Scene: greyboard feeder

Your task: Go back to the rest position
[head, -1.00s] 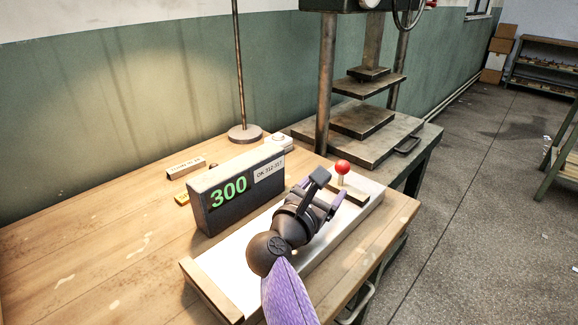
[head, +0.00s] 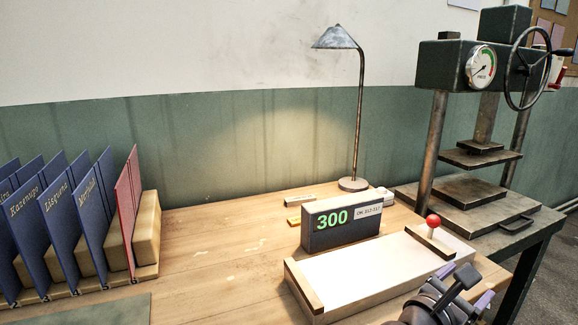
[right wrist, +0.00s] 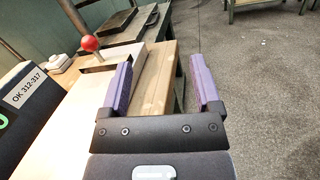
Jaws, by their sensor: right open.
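My right gripper (head: 468,300) is at the lower right of the head view, by the right front end of the white feeder board. In the right wrist view its two purple fingers (right wrist: 161,90) stand wide apart with nothing between them. The feeder board (head: 372,275) lies on the table with a wooden strip at its left end. A red-knobbed lever (head: 433,222) stands upright at its far right end, apart from the gripper. The knob also shows in the right wrist view (right wrist: 90,43). My left gripper is in neither view.
A display box (head: 340,222) reads 300 behind the board. A lamp (head: 354,184) stands behind it. A press (head: 470,195) with a handwheel is at the right. Blue and red dividers (head: 128,205) stand in a rack at the left. The wooden table (head: 225,245) is clear in the middle.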

